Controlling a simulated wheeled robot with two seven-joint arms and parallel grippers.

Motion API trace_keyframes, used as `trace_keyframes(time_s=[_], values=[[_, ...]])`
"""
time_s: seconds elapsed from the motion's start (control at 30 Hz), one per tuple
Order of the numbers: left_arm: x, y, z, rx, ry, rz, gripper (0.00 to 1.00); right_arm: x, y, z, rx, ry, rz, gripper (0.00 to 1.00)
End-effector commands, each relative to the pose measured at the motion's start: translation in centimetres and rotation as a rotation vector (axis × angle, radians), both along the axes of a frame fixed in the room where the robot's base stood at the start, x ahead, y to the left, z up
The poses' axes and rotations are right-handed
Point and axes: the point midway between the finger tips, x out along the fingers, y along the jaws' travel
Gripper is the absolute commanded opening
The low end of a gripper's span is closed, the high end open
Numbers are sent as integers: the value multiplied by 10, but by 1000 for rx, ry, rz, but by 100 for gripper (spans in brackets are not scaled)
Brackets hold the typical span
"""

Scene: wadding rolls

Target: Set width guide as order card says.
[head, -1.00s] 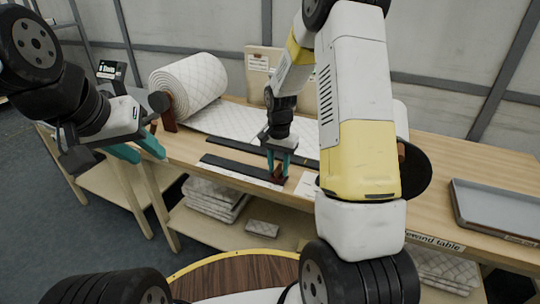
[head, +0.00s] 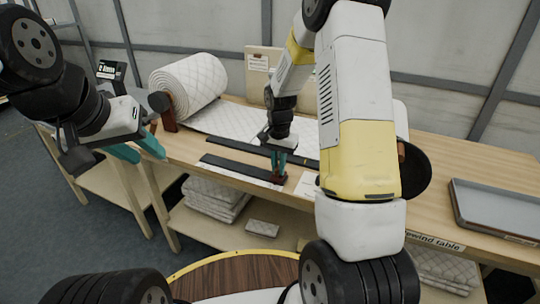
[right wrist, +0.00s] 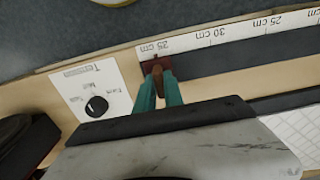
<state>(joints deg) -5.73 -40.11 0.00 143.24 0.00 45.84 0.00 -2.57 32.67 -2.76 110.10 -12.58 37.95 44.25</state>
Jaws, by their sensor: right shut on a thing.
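The width guide is a small red-brown block (right wrist: 150,64) with a brown upright piece between my fingertips. It sits at the 35 cm end of the white scale (right wrist: 235,32), beside the dark rail. My right gripper (right wrist: 160,88) is shut on the guide; in the head view it (head: 279,174) is at the right end of the front dark strip (head: 240,168). My left gripper (head: 138,150) is open and empty, off the table's left end. A small white card (head: 258,63) is on the upright board at the back; its writing is too small to read.
A quilted wadding roll (head: 190,85) stands at the table's left, its sheet (head: 222,122) running under the rear strip. A plate with a black knob (right wrist: 97,106) lies beside the guide. A grey tray (head: 495,212) is at the right.

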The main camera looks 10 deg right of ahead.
Motion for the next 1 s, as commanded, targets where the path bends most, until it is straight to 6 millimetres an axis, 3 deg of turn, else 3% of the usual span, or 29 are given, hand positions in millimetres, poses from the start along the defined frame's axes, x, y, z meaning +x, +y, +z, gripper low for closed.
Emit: trace_keyframes(time_s=[0.8,1.0], values=[[0,0,0,0,0,0,36,0,0,1,0,-1,0,0],[0,0,0,0,0,0,36,17,25,0,1,-2,3,0]])
